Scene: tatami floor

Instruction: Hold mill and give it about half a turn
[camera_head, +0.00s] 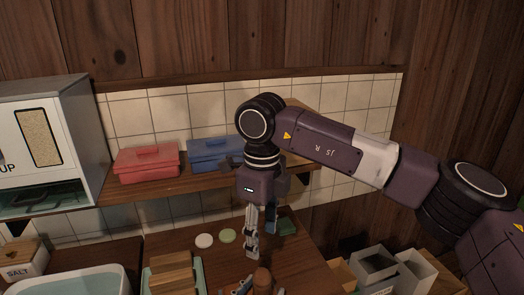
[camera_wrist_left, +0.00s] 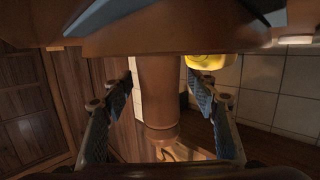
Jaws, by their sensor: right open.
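The mill (camera_head: 263,278) is a brown wooden, round-topped piece at the bottom middle of the head view; its lower part is cut off there. In the left wrist view it is a brown column (camera_wrist_left: 159,95) between the finger pads. My left gripper (camera_wrist_left: 159,80) is open around it, with a narrow gap showing on each side. In the head view my left gripper (camera_head: 260,290) shows only in part at the bottom edge. My right gripper (camera_head: 262,240) is open, empty and points down just above and behind the mill.
A red box (camera_head: 147,163) and a blue box (camera_head: 213,148) stand on the shelf. A wooden block stack (camera_head: 172,272), a salt box (camera_head: 24,260) and a pale basin (camera_head: 70,281) are to the left. Grey open bins (camera_head: 373,265) stand at right. Two small discs (camera_head: 205,240) lie behind.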

